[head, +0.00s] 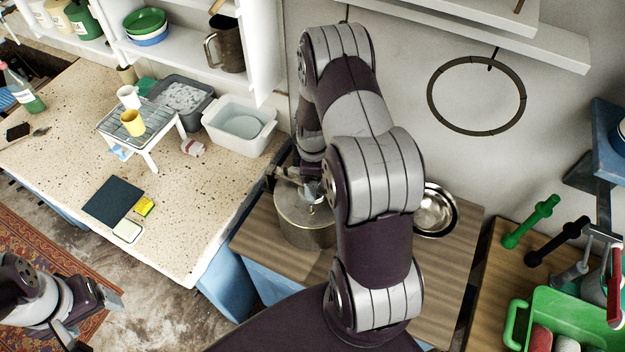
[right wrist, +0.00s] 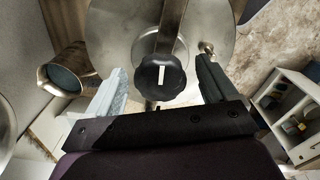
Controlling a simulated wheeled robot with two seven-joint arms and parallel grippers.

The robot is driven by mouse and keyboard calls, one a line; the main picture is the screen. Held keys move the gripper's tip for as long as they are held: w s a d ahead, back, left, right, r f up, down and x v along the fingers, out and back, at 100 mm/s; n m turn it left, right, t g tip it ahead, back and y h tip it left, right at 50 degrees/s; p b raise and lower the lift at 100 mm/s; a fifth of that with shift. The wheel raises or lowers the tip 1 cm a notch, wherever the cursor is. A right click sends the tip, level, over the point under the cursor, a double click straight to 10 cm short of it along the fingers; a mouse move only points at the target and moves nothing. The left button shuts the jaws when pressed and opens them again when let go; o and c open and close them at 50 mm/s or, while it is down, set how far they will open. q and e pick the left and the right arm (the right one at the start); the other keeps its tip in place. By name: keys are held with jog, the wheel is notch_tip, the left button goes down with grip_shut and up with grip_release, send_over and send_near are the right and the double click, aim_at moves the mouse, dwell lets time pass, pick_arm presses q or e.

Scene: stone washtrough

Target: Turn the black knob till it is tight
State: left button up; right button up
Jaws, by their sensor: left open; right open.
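The black knob (right wrist: 160,78) has a lobed edge and a white line on top, upright in the right wrist view. It sits on a metal bar (right wrist: 172,25) across the lid of a round metal pot (right wrist: 215,22). In the head view the pot (head: 303,228) stands on the wooden counter, and my right arm hides the knob. My right gripper (right wrist: 160,68) is open, with one finger on each side of the knob and a visible gap to each. My left gripper (head: 95,318) is open and empty at the lower left, over the floor.
A metal bowl (head: 436,212) stands right of the pot. A white tub (head: 240,126) and a wire rack (head: 140,120) with cups stand on the speckled counter (head: 60,165) to the left. A green basin (head: 560,318) is at the lower right.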

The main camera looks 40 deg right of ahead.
jog(key=c, duration=0.8)
jog(key=m, duration=0.6)
jog(key=shift+m, duration=0.4)
jog(key=m, duration=0.5)
jog(key=shift+m+p, duration=0.35)
jog(key=shift+m, duration=0.05)
jog(key=m, duration=0.3)
jog(key=shift+m, duration=0.3)
jog(key=o, duration=0.8)
